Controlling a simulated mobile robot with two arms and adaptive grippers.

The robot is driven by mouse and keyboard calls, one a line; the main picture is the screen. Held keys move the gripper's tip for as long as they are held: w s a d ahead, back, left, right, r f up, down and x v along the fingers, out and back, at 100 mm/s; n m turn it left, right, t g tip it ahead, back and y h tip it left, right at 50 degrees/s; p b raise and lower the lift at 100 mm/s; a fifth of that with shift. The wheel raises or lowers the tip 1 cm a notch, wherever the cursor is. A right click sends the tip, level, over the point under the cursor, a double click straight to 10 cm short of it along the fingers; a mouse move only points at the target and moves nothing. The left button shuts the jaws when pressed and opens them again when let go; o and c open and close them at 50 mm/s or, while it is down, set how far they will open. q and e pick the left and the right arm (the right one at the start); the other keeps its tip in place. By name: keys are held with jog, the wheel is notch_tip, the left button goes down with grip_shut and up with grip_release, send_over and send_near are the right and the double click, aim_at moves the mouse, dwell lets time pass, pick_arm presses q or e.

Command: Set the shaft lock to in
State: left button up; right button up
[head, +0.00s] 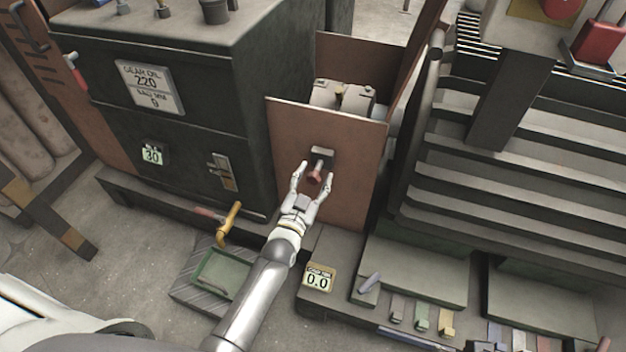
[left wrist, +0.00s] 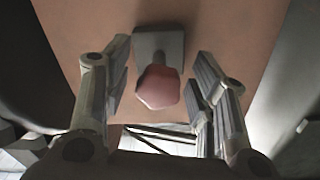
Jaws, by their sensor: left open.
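The shaft lock shows as a reddish knob (head: 314,177) on a short stem, coming out of a dark mounting plate (head: 321,155) on a brown panel (head: 350,185). In the left wrist view the knob (left wrist: 159,88) is large and faceted, in front of its grey plate (left wrist: 160,45). My left gripper (head: 312,176) is open, with one finger on each side of the knob. In the left wrist view my left gripper (left wrist: 163,85) shows clear gaps between both fingers and the knob. My right gripper is not in view.
A dark green cabinet (head: 185,120) with a gear oil sign (head: 150,87) stands left of the panel. A yellow tap (head: 230,219) sits above a green tray (head: 220,275).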

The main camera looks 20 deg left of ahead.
pick_arm(q)
jog(key=shift+w, duration=0.1)
grip_shut()
dwell(0.3)
jog(key=shift+w+r, duration=0.15)
jog(key=shift+w, duration=1.55)
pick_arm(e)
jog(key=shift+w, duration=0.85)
